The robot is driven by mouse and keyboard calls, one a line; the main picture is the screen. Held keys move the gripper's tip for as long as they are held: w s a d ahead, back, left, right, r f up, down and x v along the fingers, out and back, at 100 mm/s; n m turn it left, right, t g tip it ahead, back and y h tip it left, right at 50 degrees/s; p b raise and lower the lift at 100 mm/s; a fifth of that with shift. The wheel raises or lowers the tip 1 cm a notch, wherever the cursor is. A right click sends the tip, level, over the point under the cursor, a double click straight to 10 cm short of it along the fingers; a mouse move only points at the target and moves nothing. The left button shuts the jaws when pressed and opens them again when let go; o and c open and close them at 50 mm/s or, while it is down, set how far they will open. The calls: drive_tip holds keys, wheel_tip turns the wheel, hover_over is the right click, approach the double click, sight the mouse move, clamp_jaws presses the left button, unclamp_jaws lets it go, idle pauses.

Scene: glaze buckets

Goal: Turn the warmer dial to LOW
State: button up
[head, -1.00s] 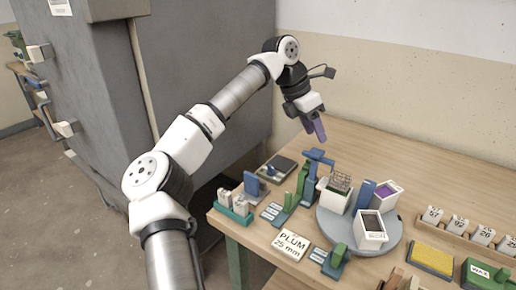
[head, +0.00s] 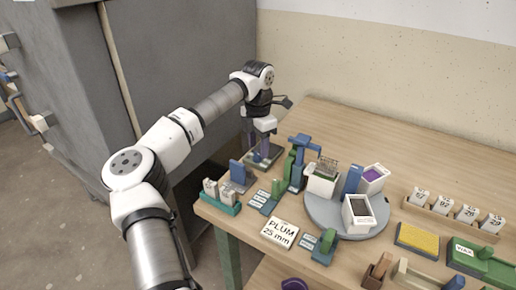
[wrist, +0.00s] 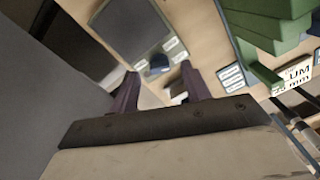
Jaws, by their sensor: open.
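The warmer (head: 276,154) is a flat dark-topped unit at the table's back left in the head view. In the wrist view its dark plate (wrist: 130,28) is at the top. A small blue dial (wrist: 157,64) sits on its pale front strip, with small white labels on both sides, too small to read. My gripper (head: 261,155) points down over the warmer. In the wrist view its two purple fingers (wrist: 158,73) are apart, with the dial showing between and just beyond their tips. I cannot tell whether they touch it.
A green stand (wrist: 268,28) rises close on the right in the wrist view. A "PLUM 25 mm" card (head: 280,233), a teal rack (head: 221,205) and a round grey turntable (head: 318,216) with white buckets stand nearby. A big grey cabinet (head: 185,60) is behind my arm.

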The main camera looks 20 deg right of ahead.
drive_tip(key=shift+f, duration=1.05)
drive_tip(key=c, duration=1)
drive_tip(key=n, duration=0.4)
drive_tip(key=shift+w+n, duration=0.1)
drive_tip(key=shift+n, duration=0.2)
drive_tip(key=shift+a+n, duration=0.1)
drive_tip(key=shift+n, duration=2.5)
drive_tip(key=shift+w, duration=0.1)
